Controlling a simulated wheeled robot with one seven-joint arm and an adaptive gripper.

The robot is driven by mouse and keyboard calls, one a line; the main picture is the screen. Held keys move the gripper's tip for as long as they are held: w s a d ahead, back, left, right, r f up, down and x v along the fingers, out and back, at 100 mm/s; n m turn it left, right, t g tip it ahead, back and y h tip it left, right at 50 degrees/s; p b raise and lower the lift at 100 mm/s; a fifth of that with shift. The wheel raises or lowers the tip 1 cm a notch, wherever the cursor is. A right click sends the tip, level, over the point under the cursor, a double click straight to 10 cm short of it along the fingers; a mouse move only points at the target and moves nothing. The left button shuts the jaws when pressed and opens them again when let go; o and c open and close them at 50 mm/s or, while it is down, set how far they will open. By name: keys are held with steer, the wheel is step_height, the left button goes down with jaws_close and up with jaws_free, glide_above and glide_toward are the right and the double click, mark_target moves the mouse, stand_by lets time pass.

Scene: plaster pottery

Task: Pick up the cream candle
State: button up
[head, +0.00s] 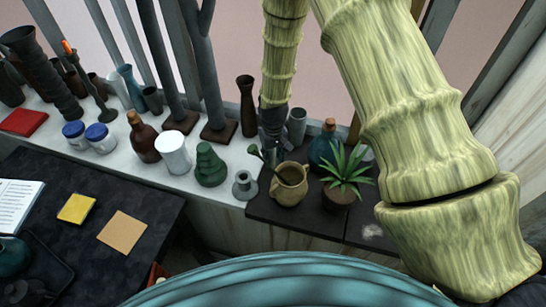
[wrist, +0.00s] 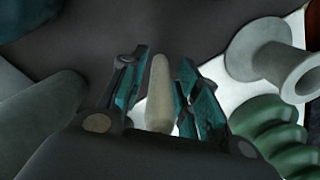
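A slim, tapered cream candle (wrist: 160,92) shows in the wrist view, between the two teal-padded fingers of my gripper (wrist: 162,75). The fingers stand apart on both sides of it, with a narrow gap beside its upper part. Whether a finger touches its lower part I cannot tell. In the head view my gripper (head: 272,146) points down at the back edge of the dark surface, behind the tan jug. I cannot make out the candle there.
A tan jug (head: 289,184), a potted plant (head: 345,178) and a teal bottle (head: 323,150) stand close to my gripper. A grey candlestick (head: 245,186) and a ribbed green vessel (head: 210,166) stand to the left. Both also show in the wrist view. Tall grey posts rise behind.

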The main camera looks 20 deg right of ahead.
jaws_close()
steer(key=shift+r, duration=0.1)
